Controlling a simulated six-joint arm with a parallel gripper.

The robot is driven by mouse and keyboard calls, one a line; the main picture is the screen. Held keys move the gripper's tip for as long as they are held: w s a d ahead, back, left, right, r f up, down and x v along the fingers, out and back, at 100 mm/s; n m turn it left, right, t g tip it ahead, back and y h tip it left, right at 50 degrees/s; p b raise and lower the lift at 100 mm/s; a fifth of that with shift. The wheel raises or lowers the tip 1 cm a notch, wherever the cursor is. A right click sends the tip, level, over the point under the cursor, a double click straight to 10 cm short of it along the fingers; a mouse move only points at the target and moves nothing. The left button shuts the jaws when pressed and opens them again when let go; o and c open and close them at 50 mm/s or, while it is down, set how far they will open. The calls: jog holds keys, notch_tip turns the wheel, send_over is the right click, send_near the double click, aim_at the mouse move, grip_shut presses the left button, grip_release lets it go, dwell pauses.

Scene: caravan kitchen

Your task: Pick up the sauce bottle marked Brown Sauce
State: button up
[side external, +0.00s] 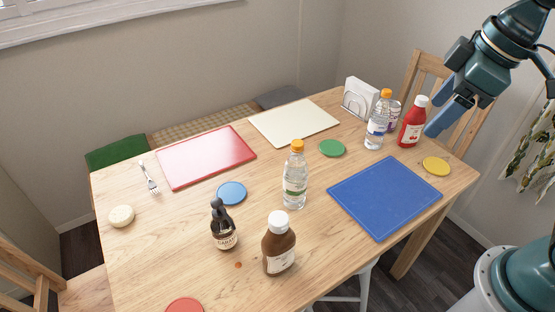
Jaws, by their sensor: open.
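The brown sauce bottle (279,246) stands upright near the front middle of the wooden table. It is brown with a white cap and a pale label, whose words are too small to read. My gripper (440,109) is in the air at the upper right, over the table's right end. Its blue fingers are open and empty, well apart from the brown bottle. In the picture, the fingers are close to a red sauce bottle (412,122) with a white cap, which stands upright; I cannot tell the gap between them.
A clear bottle (295,178) with an orange cap stands behind the brown bottle. A dark small bottle (223,228) stands to its left. A blue board (385,196) lies flat to the right. Another clear bottle (378,122) and a napkin holder (359,98) stand at the back right.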

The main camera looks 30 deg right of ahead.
jog(key=w+a+f+n+g, duration=0.2)
jog(key=w+a+f+n, duration=0.2)
jog(key=w+a+n, duration=0.6)
jog(key=n+g, duration=0.2)
jog(key=n, duration=0.2)
send_over(278, 219)
notch_tip(278, 219, down, 8)
jog(key=shift+s+a+h, duration=0.1)
jog(key=shift+a+h, duration=0.05)
jog(key=shift+h, duration=0.25)
jog(key=shift+f, duration=4.3)
jog(key=shift+f, duration=2.6)
jog(key=shift+r, duration=0.1)
grip_shut()
